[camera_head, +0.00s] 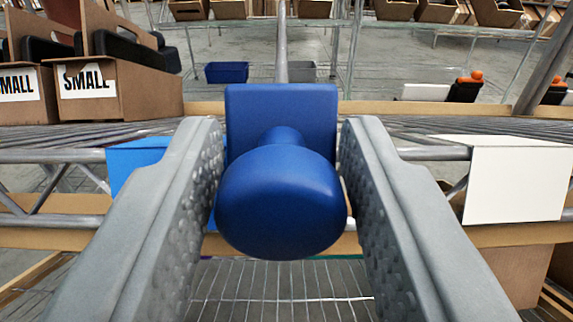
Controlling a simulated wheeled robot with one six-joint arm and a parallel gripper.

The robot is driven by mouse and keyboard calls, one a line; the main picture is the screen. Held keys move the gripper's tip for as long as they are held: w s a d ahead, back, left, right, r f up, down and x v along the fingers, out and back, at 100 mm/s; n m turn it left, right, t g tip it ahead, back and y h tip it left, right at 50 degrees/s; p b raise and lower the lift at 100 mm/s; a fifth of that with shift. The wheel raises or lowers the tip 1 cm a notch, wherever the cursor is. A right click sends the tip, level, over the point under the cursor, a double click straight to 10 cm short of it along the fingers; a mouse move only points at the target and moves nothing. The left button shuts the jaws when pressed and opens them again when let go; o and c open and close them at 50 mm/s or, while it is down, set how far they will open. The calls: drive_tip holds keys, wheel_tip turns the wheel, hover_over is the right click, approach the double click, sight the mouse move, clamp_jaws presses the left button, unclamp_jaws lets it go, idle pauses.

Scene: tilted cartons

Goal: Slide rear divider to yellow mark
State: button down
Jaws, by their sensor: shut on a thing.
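A blue knob (282,200) with a rounded head sits in the middle of the view, joined to a square blue plate (282,105) behind it. I take this blue piece to be the divider's handle. My gripper (281,180) has its two grey dimpled fingers on either side of the knob and is shut on it. The divider's lower part is hidden behind the knob and fingers. I see no yellow mark in this view.
A wire shelf has a front rail carrying a blue card (138,160) at left and a white card (517,178) at right. Cartons marked SMALL (120,92) stand at the left. A blue bin (227,72) and a grey bin (301,70) lie farther back.

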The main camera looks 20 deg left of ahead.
drive_tip(key=s+a, duration=0.2)
drive_tip(key=a, duration=0.7)
drive_tip(key=s+a, duration=0.3)
drive_tip(key=a, duration=0.7)
drive_tip(key=shift+s, duration=0.2)
drive_tip(key=c, duration=1.1)
unclamp_jaws()
drive_tip(key=shift+d, duration=0.1)
drive_tip(key=shift+s, duration=0.1)
drive_tip(key=v, duration=1.7)
drive_tip(key=shift+s+r, duration=0.1)
